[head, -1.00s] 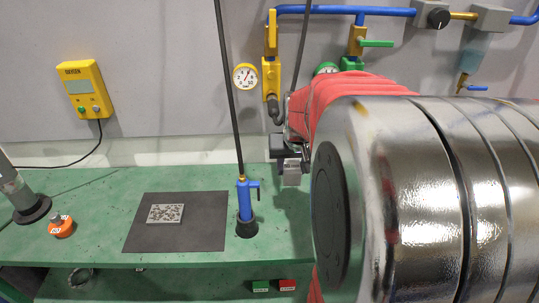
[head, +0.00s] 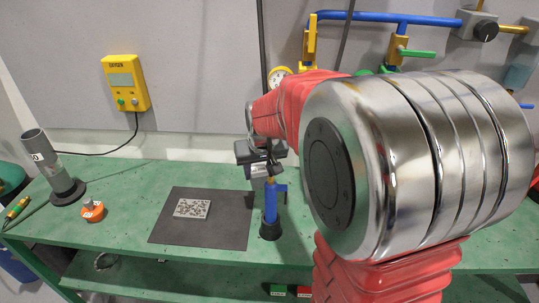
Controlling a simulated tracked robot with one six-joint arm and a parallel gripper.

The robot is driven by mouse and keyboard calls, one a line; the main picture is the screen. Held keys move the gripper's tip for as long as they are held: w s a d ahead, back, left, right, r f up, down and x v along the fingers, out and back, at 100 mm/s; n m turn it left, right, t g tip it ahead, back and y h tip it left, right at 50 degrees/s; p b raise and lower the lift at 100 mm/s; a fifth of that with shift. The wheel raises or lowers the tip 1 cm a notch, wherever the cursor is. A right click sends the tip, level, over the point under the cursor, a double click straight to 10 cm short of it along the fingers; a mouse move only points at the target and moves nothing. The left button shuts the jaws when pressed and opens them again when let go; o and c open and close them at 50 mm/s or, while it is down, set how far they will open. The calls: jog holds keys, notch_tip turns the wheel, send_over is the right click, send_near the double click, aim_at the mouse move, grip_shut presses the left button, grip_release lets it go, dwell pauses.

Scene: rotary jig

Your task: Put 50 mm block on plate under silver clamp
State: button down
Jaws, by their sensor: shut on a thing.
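My gripper (head: 258,160) is near the middle of the head view, just above and behind the blue torch-like stand, at the end of my red-sleeved arm. It is shut on a small grey block (head: 259,171), which shows only partly below the jaws. The block's size marking cannot be read now. I cannot make out a silver clamp or a plate under it in this view; my large arm joint covers much of the right side.
An orange-capped item (head: 92,210) and a grey tube (head: 52,165) stand left. Pipes and valves (head: 400,50) line the back wall.

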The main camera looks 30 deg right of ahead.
jog(key=w+a+n, duration=0.1)
jog(key=w+a, duration=0.1)
jog(key=a, duration=0.3)
jog(key=w+a+f+n, duration=0.1)
jog(key=w+a, duration=0.1)
jog(key=a, duration=0.2)
jog(key=w+a+f+n+y, duration=0.1)
jog(key=w+a, duration=0.1)
jog(key=a, duration=0.3)
jog(key=shift+a+f, duration=0.2)
jog(key=shift+a, duration=0.15)
jog(key=shift+s, duration=0.1)
